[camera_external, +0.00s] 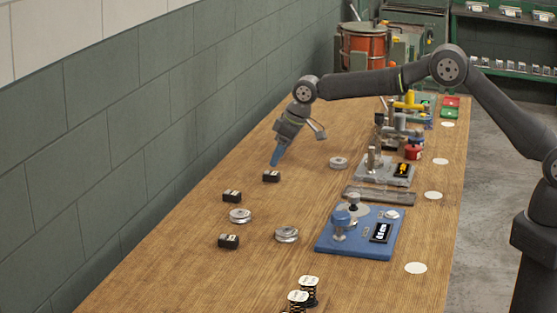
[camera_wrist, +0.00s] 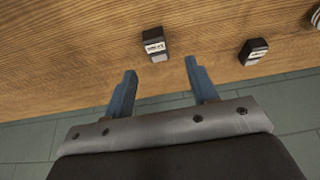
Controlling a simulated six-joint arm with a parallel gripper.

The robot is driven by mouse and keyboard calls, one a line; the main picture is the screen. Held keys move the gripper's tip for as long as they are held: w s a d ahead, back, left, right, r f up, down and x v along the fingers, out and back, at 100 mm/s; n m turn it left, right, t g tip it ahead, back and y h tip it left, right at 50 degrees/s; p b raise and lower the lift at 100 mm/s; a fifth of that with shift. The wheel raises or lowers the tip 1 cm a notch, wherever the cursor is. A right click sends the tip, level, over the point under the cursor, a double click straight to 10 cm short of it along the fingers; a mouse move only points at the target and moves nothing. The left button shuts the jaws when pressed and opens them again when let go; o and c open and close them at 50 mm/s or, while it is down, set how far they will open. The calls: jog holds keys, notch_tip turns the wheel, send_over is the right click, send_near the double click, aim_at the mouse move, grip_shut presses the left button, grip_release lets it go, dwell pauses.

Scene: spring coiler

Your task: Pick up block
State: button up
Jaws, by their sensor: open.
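Several small black blocks with pale labels lie on the wooden table. One block (camera_external: 271,176) is just below my gripper (camera_external: 275,162) in the external view. Another block (camera_external: 232,196) lies nearer the camera and to the left, and a third block (camera_external: 228,241) is nearer still. In the wrist view, one block (camera_wrist: 154,45) lies beyond and between the blue fingertips of my gripper (camera_wrist: 161,68). Another block (camera_wrist: 253,51) lies to the right of the right finger. My gripper is open, and nothing is between its fingers.
Metal spools (camera_external: 240,215) lie near the blocks. A blue fixture plate (camera_external: 330,245) stands to the right, with a grey fixture (camera_external: 388,172) behind it. Dark coils with white tops (camera_external: 298,297) stand at the front. The wall (camera_external: 130,140) borders the table's left side.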

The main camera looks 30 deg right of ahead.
aim_at(273, 173)
jog(key=shift+d+x, duration=0.2)
jog(key=shift+x, duration=1.15)
jog(key=shift+d+x, duration=0.2)
jog(key=shift+x, duration=1.2)
jog(key=shift+s+f, duration=0.15)
jog(key=shift+s, duration=0.05)
grip_shut()
